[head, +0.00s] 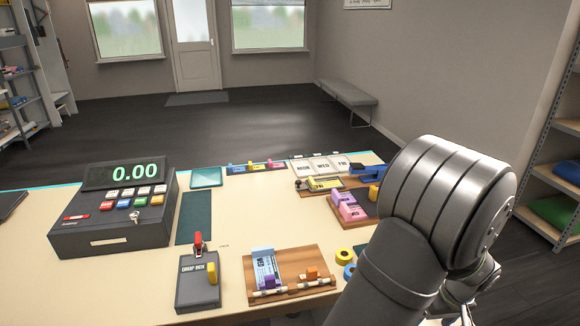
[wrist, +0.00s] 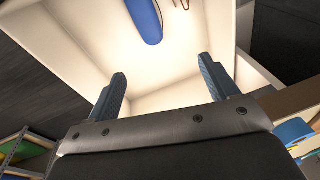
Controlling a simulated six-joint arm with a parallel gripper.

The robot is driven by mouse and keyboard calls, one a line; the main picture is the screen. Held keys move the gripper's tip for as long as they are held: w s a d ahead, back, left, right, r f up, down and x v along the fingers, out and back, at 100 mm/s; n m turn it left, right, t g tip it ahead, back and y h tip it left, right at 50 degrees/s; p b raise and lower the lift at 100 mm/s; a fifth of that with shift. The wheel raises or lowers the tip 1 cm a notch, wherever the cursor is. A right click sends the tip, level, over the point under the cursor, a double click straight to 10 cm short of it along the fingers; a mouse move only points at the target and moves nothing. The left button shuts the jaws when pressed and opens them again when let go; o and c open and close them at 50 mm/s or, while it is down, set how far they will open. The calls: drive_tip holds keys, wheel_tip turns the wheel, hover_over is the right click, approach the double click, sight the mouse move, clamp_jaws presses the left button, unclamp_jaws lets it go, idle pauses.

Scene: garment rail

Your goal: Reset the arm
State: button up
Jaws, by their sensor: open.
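My arm (head: 440,205) rises large at the right of the head view, in front of the counter's right end. In the wrist view my gripper (wrist: 162,74) shows two blue ridged fingers standing well apart, with nothing between them. Beyond the fingers is a pale, lit, box-like space (wrist: 160,103) with a blue rounded object (wrist: 144,20) at its top. The fingers look apart from that object. The gripper's fingers cannot be made out in the head view.
On the counter (head: 235,215) stand a cash register (head: 115,215) reading 0.00, a dark drop box (head: 198,282), a wooden board (head: 310,262) with a ticket and clips, a pink block rack (head: 350,208), and yellow and blue tape rolls. Shelves (head: 560,180) stand at right. The counter's middle is fairly clear.

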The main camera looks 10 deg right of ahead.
wheel_tip(320, 180, up, 22)
drive_tip(key=w+a+r, duration=0.1)
drive_tip(key=w, duration=0.6)
drive_tip(key=shift+a+r, duration=0.2)
drive_tip(key=shift+a, duration=0.2)
